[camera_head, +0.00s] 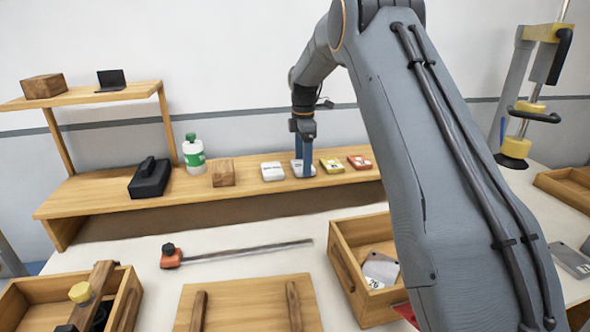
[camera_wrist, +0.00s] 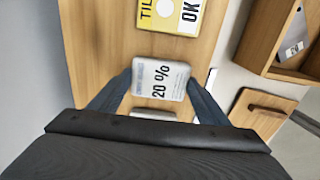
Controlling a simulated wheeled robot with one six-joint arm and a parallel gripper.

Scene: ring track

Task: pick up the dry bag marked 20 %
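The white dry bag (camera_wrist: 160,78) marked 20 % lies on the wooden shelf in the wrist view, between my gripper's (camera_wrist: 160,84) two blue-grey fingers. The fingers stand apart, one on each side of the bag; whether they touch its edges I cannot tell. In the head view my gripper (camera_head: 303,158) points down over the same white bag (camera_head: 309,171), which its fingers partly hide. A second white bag (camera_head: 272,171) lies to its left. A yellow bag (camera_head: 332,165) and an orange-red bag (camera_head: 360,161) lie to its right.
A wooden block (camera_head: 223,173), a green-capped bottle (camera_head: 193,153) and a black case (camera_head: 150,178) stand left on the shelf. An open wooden crate (camera_head: 344,262) in front holds a grey-white item (camera_head: 381,268). A clamp (camera_head: 172,257) lies on the white table.

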